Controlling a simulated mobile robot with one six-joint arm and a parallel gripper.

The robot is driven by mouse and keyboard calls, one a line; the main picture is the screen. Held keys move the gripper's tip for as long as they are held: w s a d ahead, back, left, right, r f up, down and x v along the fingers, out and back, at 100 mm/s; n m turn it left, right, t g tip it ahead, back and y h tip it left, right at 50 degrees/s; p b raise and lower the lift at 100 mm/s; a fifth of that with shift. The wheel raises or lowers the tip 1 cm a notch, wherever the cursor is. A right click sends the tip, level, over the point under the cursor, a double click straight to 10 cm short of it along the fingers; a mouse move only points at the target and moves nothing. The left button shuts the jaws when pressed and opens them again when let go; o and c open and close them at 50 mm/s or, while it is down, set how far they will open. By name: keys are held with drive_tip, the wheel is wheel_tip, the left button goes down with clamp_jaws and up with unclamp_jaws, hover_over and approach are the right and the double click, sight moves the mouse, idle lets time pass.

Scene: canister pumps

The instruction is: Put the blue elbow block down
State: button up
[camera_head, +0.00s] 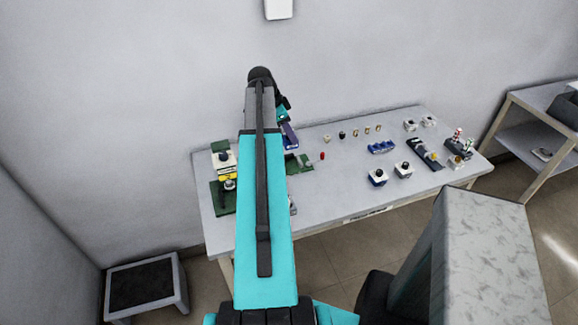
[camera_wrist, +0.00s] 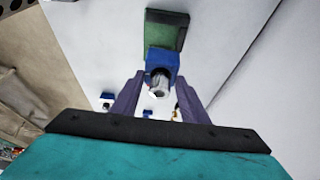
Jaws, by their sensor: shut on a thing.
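The blue elbow block (camera_wrist: 161,59) shows in the wrist view between the tips of my gripper's two purple fingers, with a silver round fitting pointing toward the camera. My gripper (camera_wrist: 160,80) is shut on the block. A green plate with a dark part (camera_wrist: 165,32) lies just beyond the block; I cannot tell whether the block touches it. In the head view my gripper (camera_head: 289,135) is over the left-middle part of the table (camera_head: 330,204), by a green plate (camera_head: 301,166). My arm hides much there, and the block cannot be made out in that view.
A yellow and white canister unit (camera_head: 226,167) and a green base (camera_head: 221,200) stand at the table's left. A small red part (camera_head: 322,156) lies right of my gripper. A blue rack (camera_head: 382,147), white-topped blocks (camera_head: 377,177) and a dark tray (camera_head: 425,154) stand farther right.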

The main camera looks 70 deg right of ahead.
sight(284, 142)
drive_tip(key=shift+f, duration=0.15)
drive_tip(key=shift+f+p, duration=1.05)
drive_tip(key=shift+f, duration=1.9)
drive_tip(key=shift+s+f, duration=0.1)
drive_tip(key=shift+f+p, duration=0.7)
drive_tip(key=shift+f, duration=1.1)
drive_tip(key=shift+f, duration=0.15)
drive_tip(key=o, duration=1.3)
drive_tip(key=shift+c, duration=0.2)
drive_tip(key=shift+r, duration=0.25)
drive_tip(key=shift+b+v, duration=2.2)
drive_tip(key=shift+v, duration=3.7)
